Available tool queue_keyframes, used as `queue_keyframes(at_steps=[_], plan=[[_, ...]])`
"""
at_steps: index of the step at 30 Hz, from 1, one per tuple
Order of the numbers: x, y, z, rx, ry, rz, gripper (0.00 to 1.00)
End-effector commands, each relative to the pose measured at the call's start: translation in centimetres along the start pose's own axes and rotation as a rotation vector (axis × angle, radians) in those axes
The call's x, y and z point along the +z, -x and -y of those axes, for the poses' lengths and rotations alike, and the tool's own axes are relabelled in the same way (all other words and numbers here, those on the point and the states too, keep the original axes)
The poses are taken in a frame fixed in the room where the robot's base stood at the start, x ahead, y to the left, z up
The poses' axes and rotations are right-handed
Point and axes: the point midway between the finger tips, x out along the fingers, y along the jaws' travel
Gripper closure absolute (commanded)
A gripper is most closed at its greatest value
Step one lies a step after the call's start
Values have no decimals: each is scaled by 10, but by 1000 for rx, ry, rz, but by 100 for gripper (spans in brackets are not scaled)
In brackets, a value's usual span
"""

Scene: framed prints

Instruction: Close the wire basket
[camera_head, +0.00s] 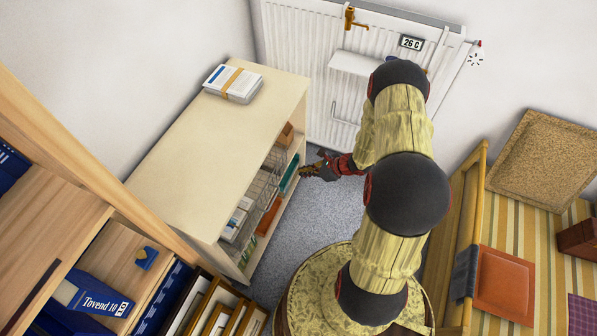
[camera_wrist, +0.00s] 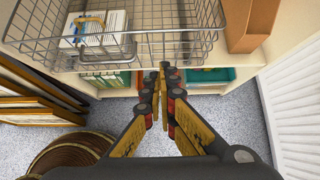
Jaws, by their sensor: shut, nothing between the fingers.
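The wire basket (camera_wrist: 120,40) is a grey mesh drawer in the upper bay of the pale wooden cabinet (camera_head: 215,135). In the wrist view it sticks out past the cabinet front, above the lower shelf. It also shows in the head view (camera_head: 265,186), partly under the cabinet top. A strapped stack of papers (camera_wrist: 95,28) lies in its left part. In the head view my gripper (camera_head: 312,170) is just right of the cabinet front.
A cardboard box (camera_wrist: 250,22) stands right of the basket. Green books (camera_wrist: 105,79) and a teal tray (camera_wrist: 208,75) sit on the lower shelf. A white radiator (camera_head: 300,75) stands behind. Framed prints (camera_head: 205,308) lean at lower left. Grey carpet (camera_head: 300,225) lies clear before the cabinet.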

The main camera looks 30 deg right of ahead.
Motion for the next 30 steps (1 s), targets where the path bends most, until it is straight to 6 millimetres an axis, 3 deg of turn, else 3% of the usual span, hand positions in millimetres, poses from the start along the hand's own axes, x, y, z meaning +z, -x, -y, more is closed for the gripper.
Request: queue_keyframes(at_steps=[13,21,30], plan=[[-3,-88,-2,4,-1,-2,100],[23,-108,-1,1,-1,-2,100],[28,-110,0,0,-3,-2,100]])
